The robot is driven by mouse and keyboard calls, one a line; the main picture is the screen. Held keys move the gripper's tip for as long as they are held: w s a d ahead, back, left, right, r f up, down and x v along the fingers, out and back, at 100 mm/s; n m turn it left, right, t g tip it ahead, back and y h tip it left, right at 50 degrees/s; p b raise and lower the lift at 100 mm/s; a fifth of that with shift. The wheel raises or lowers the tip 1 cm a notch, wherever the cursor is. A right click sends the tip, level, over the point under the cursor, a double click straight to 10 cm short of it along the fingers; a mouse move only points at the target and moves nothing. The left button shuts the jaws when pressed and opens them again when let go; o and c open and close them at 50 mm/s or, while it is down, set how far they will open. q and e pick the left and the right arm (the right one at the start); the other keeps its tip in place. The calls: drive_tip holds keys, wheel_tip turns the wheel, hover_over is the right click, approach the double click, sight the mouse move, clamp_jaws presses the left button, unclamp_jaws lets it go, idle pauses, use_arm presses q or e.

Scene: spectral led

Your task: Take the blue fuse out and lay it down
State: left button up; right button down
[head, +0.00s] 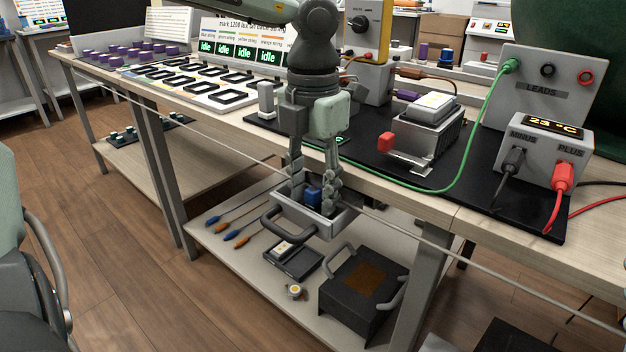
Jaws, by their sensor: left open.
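The blue fuse (313,196) is a small blue block inside a shallow grey open box (340,221), which has a dark handle (268,232) at its front. My left gripper (314,203) points down from above, its two fingers on either side of the fuse. The gripper is open; whether a fingertip touches the fuse cannot be told. The fingers and box rim hide the fuse's lower part. My right gripper is not in view.
The bench carries a black mat (375,164), a metal device with a red knob (386,141), a green cable (468,150) and a meter box (540,150). The lower shelf holds screwdrivers (236,238) and a dark box (362,290). A thin rail (440,243) crosses the bench front.

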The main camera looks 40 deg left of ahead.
sight(313, 189)
use_arm(q)
drive_tip(key=shift+c, duration=0.3)
clamp_jaws()
drive_tip(key=c, duration=0.6)
unclamp_jaws()
clamp_jaws()
drive_tip(key=shift+r, duration=0.3)
drive_tip(key=shift+r+p, duration=0.45)
drive_tip(key=shift+r, duration=0.65)
drive_tip(key=shift+r, duration=0.25)
drive_tip(key=shift+r, duration=0.35)
